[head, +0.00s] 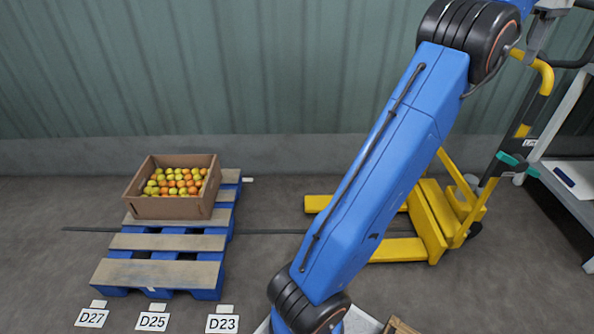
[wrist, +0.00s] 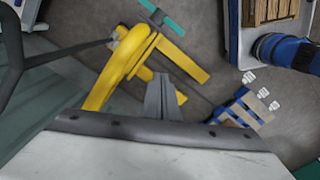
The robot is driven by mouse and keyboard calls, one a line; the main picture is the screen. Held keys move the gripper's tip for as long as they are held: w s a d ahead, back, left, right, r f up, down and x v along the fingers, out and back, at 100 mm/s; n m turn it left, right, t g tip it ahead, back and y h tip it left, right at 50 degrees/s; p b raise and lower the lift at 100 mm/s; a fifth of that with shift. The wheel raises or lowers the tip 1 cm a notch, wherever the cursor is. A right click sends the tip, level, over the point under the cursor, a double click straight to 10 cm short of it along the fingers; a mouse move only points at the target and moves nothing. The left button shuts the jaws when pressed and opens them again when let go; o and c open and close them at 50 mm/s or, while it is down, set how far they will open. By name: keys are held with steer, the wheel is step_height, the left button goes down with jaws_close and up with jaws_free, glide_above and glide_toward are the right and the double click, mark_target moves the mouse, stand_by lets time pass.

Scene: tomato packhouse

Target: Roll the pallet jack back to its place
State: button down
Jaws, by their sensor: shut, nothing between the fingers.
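The yellow pallet jack (head: 432,222) stands on the floor at the right, its forks pointing left and partly hidden behind my blue arm. Its tall yellow and black handle (head: 523,127) leans up to the right, with a teal piece (head: 518,165) partway up. In the wrist view the jack's yellow handle (wrist: 121,70) rises close to the camera, beside my gripper (wrist: 163,82). My gripper is shut and empty; its grey fingers point down towards the jack. I cannot tell whether they touch the handle. In the head view the gripper is hard to make out at the top right.
A blue pallet (head: 150,272) at the left carries a cardboard box (head: 165,207) of tomatoes. Floor labels, including D25 (head: 152,321), lie before it. A metal shelf (head: 570,190) stands right of the jack.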

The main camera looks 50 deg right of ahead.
steer(key=shift+r, duration=2.5)
